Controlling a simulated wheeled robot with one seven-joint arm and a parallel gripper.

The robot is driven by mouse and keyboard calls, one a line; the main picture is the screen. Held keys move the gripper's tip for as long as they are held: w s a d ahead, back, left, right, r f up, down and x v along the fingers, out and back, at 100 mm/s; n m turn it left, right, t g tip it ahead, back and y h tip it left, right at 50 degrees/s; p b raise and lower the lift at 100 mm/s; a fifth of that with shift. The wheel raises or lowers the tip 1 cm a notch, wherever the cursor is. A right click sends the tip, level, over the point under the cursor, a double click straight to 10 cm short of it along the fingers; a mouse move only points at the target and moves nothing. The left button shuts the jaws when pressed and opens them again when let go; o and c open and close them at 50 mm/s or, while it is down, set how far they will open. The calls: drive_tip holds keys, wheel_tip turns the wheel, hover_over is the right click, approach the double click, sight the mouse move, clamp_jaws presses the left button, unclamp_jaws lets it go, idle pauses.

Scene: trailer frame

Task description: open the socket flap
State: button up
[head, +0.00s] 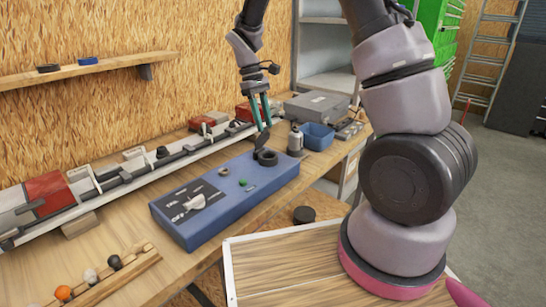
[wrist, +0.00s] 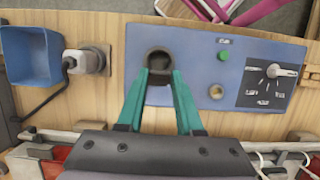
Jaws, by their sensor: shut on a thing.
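The black round socket (head: 267,157) sits on top of the blue box near its far right end. Its dark flap (head: 262,139) stands raised on the side toward my gripper. In the wrist view the socket (wrist: 159,54) shows a dark opening, with the flap (wrist: 160,77) between my fingertips. My gripper (head: 264,127) comes down from above with two teal fingers. It is shut on the flap; in the wrist view the fingertips (wrist: 161,74) lie on either side of it. The exact contact and the flap's hinge are hard to make out.
The blue box (head: 235,192) also carries a green button (wrist: 223,56), a brass-coloured hole (wrist: 216,91) and a dial panel (wrist: 270,74). A long rail (head: 140,172) runs along the wall side of the bench.

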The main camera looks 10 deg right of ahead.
drive_tip(key=shift+w, duration=0.15)
drive_tip(key=shift+w+a+r, duration=0.2)
drive_tip(key=shift+w+a, duration=0.2)
drive_tip(key=shift+w, duration=0.1)
drive_tip(key=shift+w+a+r, duration=0.15)
drive_tip(key=shift+w+a, duration=0.2)
drive_tip(key=shift+w, duration=0.15)
drive_tip(key=shift+w+a, duration=0.1)
drive_tip(key=shift+w+a+f, duration=0.15)
drive_tip(key=shift+w+a, duration=0.6)
drive_tip(key=shift+w, duration=0.25)
drive_tip(key=o, duration=0.9)
drive_tip(key=shift+r, duration=2.5)
